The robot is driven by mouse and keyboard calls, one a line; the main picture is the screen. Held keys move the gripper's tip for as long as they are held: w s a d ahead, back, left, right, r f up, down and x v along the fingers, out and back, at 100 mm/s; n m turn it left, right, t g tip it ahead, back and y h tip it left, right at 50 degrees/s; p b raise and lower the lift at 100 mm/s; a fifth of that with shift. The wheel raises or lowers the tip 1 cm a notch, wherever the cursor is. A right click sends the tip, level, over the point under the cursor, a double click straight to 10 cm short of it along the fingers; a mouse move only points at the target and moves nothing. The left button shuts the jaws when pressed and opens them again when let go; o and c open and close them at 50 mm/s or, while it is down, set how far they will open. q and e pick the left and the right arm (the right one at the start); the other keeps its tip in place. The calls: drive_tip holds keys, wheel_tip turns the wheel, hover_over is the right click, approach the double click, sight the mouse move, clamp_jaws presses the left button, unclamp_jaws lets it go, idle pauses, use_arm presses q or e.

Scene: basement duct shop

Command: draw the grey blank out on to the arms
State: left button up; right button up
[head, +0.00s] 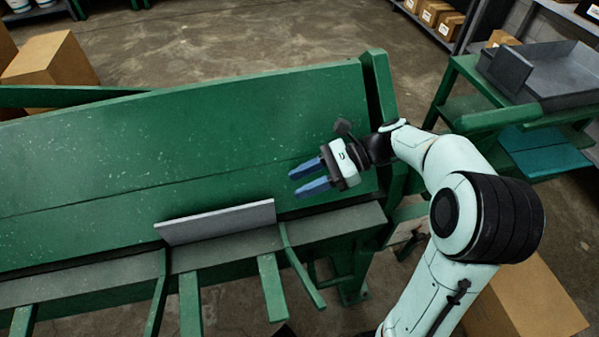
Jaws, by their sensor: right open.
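The grey blank (216,222) is a thin flat plate near the front edge of the green machine (190,150). It looks tilted up, its lower edge by the grey front ledge (225,253). Several green arms (272,287) reach out from the ledge toward the bottom of the picture. My right gripper (311,179) is open, with blue fingers pointing left. It is above the green face, to the right of and beyond the blank, apart from it, with nothing between its fingers. My left gripper is not in view.
A green stand (465,85) with a dark grey tray (550,80) is at the upper right. A cardboard box (530,300) is on the floor at the lower right. More boxes (52,62) are at the upper left.

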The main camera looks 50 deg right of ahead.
sight(258, 203)
drive_tip(key=b+x, duration=0.2)
drive_tip(key=x, duration=1.1)
drive_tip(key=shift+a+f, duration=0.15)
drive_tip(key=shift+f, duration=0.05)
clamp_jaws()
